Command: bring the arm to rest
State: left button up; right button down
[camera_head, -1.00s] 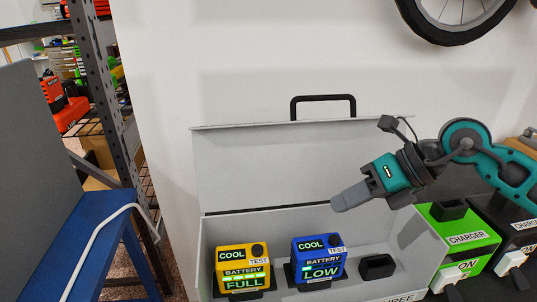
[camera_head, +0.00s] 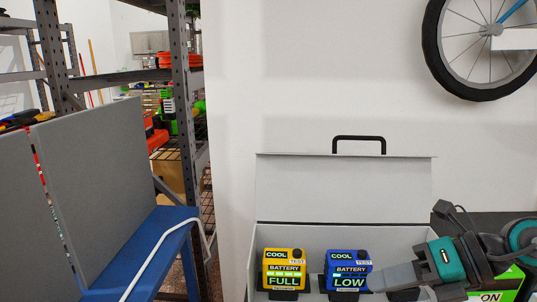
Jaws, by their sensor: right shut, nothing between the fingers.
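My right gripper (camera_head: 384,279) is shut and empty. It comes in from the right with a teal and dark grey wrist, in front of the open grey case (camera_head: 340,190). Its tip lies beside the right edge of the blue battery (camera_head: 346,270) in the picture; I cannot tell whether they touch. The blue battery reads COOL and LOW. The yellow battery (camera_head: 284,268), reading COOL and FULL, stands to its left in the case. My left gripper is not in view.
A green charger (camera_head: 503,287) is partly hidden behind my right arm. A blue bench (camera_head: 160,240) with a grey panel (camera_head: 95,180) stands at left, before a metal shelf (camera_head: 182,110). A bicycle wheel (camera_head: 432,60) hangs on the white wall.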

jog(key=w+a+m+t+y, duration=0.1)
jog(key=a+m+t+y, duration=0.2)
jog(key=a+m+y, duration=0.3)
jog(key=s+d+f+m+t+h, duration=0.1)
jog(key=d+f+m+t+h, duration=0.2)
jog(key=f+m, duration=0.5)
jog(key=d+f+m+t+h, duration=0.1)
jog(key=f+m+t+h, duration=0.3)
jog(key=m, duration=0.5)
jog(key=s+d+f+m+t+h, duration=0.1)
jog(key=d+f+m+t+h, duration=0.15)
jog(key=f+m+h, duration=0.5)
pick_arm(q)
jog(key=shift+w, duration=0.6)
pick_arm(e)
jog(key=s+f+m+g, duration=0.5)
jog(key=s+f, duration=0.3)
jog(key=f, duration=0.2)
jog(key=shift+s+a+f+m, duration=0.35)
jog(key=shift+f+m, duration=0.05)
jog(key=shift+m, duration=0.05)
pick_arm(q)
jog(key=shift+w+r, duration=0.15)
pick_arm(e)
jog(key=shift+r+g, duration=0.1)
jog(key=shift+g, duration=0.15)
